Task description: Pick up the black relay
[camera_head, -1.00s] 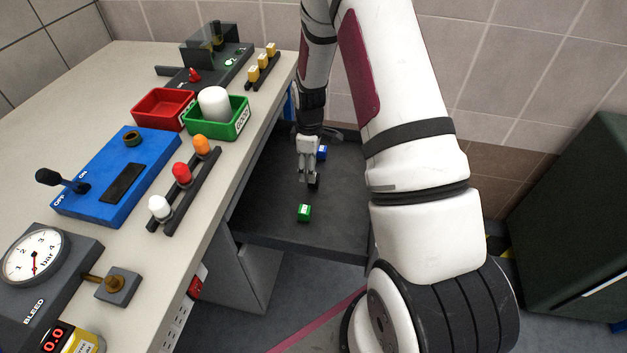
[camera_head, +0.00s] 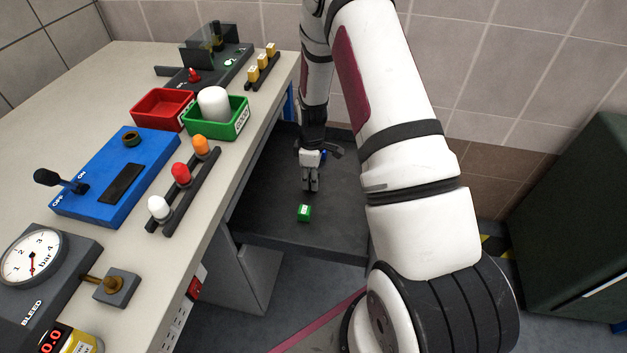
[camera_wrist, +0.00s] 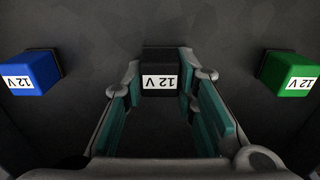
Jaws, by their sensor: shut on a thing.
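The black relay (camera_wrist: 160,72) with a white "12 V" label lies between my gripper's fingers in the wrist view. My gripper (camera_wrist: 160,92) has its teal pads at the two sides of the relay and is shut on it. In the head view my gripper (camera_head: 311,187) points down at the dark shelf beside the workbench. The black relay cannot be made out there. Whether the relay still rests on the shelf is hard to tell.
A green relay (camera_wrist: 290,74) sits right of the gripper and a blue relay (camera_wrist: 32,74) left of it in the wrist view. In the head view the green relay (camera_head: 304,213) lies on the dark shelf (camera_head: 270,222). The workbench (camera_head: 225,185) edge runs close along the left.

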